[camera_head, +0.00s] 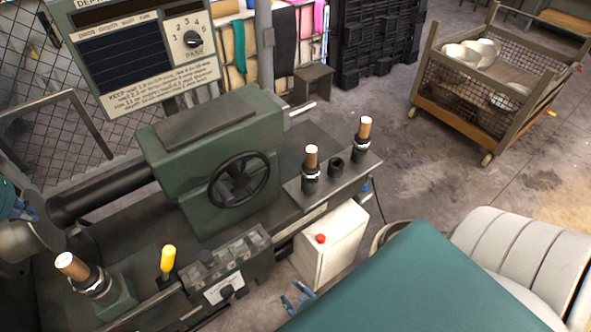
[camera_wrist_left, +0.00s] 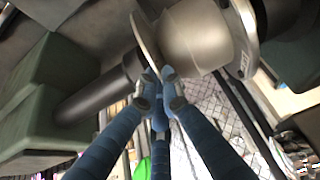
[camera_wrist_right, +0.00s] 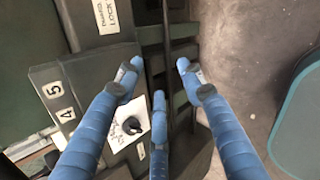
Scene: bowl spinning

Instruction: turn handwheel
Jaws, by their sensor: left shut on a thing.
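The black spoked handwheel (camera_head: 238,180) is on the front of the green tailstock (camera_head: 210,150) of a lathe-like machine. No gripper touches it. My left gripper (camera_head: 24,211) is at the left edge of the head view, well left of the wheel. In the left wrist view its fingers (camera_wrist_left: 158,85) are closed at the edge of a thin metal disc (camera_wrist_left: 146,38), which sits against a pale rounded bowl-like part (camera_wrist_left: 195,35). My right gripper (camera_head: 297,299) is below and right of the wheel. In the right wrist view its fingers (camera_wrist_right: 157,75) are spread and empty.
Wooden-handled tools (camera_head: 311,163) stand on the right shelf. A yellow-knobbed lever (camera_head: 168,260) and another wooden-handled post (camera_head: 75,268) are in front. A white box with a red button (camera_head: 332,245) is below the shelf. A bowl cart (camera_head: 490,85) stands behind on open floor.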

